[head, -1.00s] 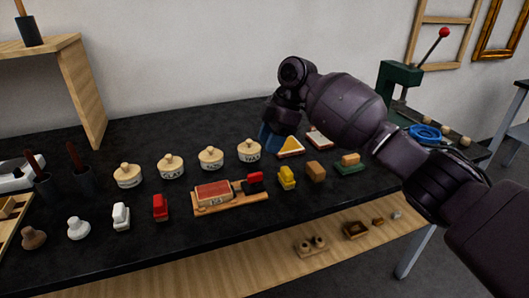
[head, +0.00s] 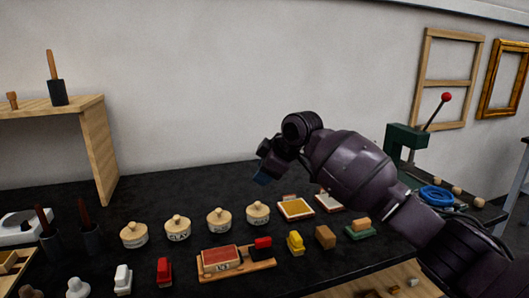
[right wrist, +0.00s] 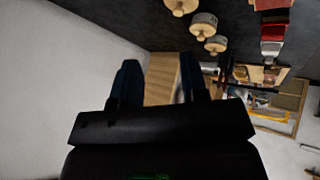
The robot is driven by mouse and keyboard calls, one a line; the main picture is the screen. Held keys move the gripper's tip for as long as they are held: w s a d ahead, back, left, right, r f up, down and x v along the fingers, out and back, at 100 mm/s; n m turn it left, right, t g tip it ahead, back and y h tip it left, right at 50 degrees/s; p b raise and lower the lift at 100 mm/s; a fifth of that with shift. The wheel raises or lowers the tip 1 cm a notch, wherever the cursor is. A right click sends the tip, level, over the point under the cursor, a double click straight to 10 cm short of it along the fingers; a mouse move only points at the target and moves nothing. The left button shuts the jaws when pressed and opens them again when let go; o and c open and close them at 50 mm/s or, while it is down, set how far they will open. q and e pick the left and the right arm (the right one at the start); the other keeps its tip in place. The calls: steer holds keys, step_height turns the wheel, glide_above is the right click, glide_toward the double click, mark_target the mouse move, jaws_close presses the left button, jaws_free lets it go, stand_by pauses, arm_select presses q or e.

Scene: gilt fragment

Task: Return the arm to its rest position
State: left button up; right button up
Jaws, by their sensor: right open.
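My right arm comes in from the right in the head view and reaches over the black worktop (head: 150,200). My right gripper (head: 262,178) is above the back of the worktop, over the lidded pots and the square pads. In the right wrist view the two blue fingers of the right gripper (right wrist: 160,85) stand apart with nothing between them. My left gripper does not show.
Lidded pots (head: 219,220) stand in a row, with a wooden board bearing a red block (head: 221,258) in front. Small coloured blocks (head: 295,243) are beside it. A green press (head: 400,145) stands at right, a wooden shelf (head: 100,150) at left.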

steer(key=s+d+f+m+t+h+p, duration=0.1)
steer(key=s+d+f+m+t+p, duration=0.1)
steer(key=s+d+f+m+t, duration=0.55)
steer(key=s+d+f+m+t+p, duration=0.1)
steer(key=s+d+f+m+t, duration=0.3)
steer(key=s+d+f, duration=0.65)
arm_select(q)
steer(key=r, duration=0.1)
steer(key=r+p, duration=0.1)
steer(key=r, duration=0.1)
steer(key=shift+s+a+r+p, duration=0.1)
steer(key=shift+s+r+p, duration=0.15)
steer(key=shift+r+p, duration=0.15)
arm_select(e)
steer(key=s+d+f+m+g+h, duration=0.1)
steer(key=s+d+f, duration=0.2)
steer(key=s, duration=0.7)
steer(key=s+d+f+m+g+h, duration=0.1)
steer(key=s+d+f+g+h, duration=0.1)
steer(key=s+f, duration=0.6)
steer(key=s+d+f+m+g+h, duration=0.2)
steer(key=s+d+f, duration=0.2)
steer(key=s, duration=0.7)
steer(key=shift+s+f, duration=0.35)
steer(key=shift+f, duration=0.35)
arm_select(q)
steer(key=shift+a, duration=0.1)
arm_select(e)
steer(key=shift+g, duration=0.25)
